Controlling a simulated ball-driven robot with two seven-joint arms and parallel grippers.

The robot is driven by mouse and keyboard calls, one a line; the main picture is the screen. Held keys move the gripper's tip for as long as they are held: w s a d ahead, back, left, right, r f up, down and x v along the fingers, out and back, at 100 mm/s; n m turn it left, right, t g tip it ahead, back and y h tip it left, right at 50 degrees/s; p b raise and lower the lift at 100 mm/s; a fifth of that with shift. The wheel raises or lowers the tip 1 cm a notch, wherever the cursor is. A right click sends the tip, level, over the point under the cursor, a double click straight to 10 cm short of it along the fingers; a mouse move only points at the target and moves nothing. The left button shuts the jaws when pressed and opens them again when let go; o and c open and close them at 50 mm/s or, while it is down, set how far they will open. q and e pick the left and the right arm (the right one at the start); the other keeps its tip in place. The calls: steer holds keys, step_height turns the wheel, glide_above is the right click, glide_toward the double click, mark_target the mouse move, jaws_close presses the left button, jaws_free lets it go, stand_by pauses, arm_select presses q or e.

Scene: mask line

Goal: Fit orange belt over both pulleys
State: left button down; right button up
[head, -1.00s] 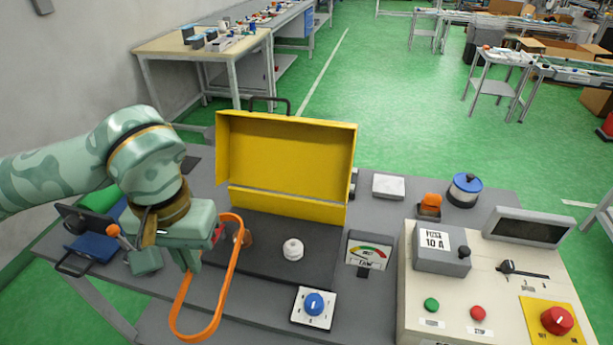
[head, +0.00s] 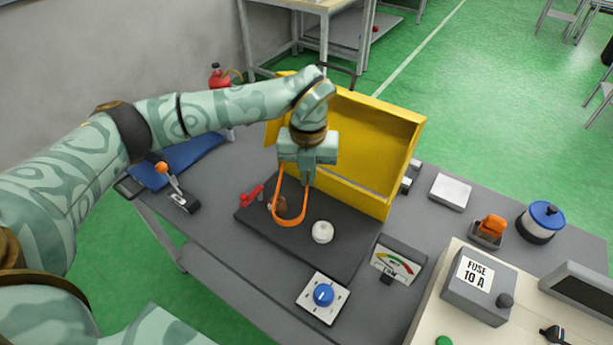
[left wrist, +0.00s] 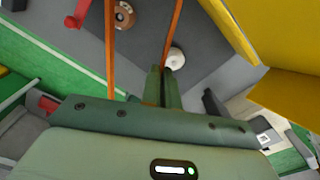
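The orange belt (head: 276,190) hangs as a long loop from my left gripper (head: 309,182), which is shut on one of its strands above the dark base plate (head: 335,258). The brown pulley (head: 281,209) shows through the loop in the head view. The white pulley (head: 322,232) stands to its right, outside the loop's lower end. In the left wrist view, the belt's two strands (left wrist: 110,50) run past the brown pulley (left wrist: 123,15) and the white pulley (left wrist: 175,59). I cannot tell whether the belt touches either pulley. My right gripper is out of view.
An open yellow box (head: 372,140) stands close behind the plate. A red handle (head: 251,195) lies at the plate's left edge. A blue-knob switch (head: 323,295) and a meter (head: 397,262) stand in front and to the right. A lever (head: 175,187) stands at left.

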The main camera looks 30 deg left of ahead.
arm_select(q)
steer(key=f+n+b, duration=0.2)
steer(key=f+n, duration=0.2)
steer(key=w+a+f+n+b, duration=0.1)
steer(key=f+n+b, duration=0.1)
steer(key=f+n, duration=0.2)
steer(key=w+f+n+b, duration=0.1)
steer(key=f+n+b, duration=0.1)
steer(key=f+n, duration=0.2)
steer(key=shift+a+f+b, duration=0.1)
steer(key=shift+a+b, duration=0.15)
steer(key=shift+b, duration=0.1)
steer(key=shift+f, duration=0.55)
steer(key=shift+w, duration=0.1)
steer(key=c, duration=1.6)
jaws_free()
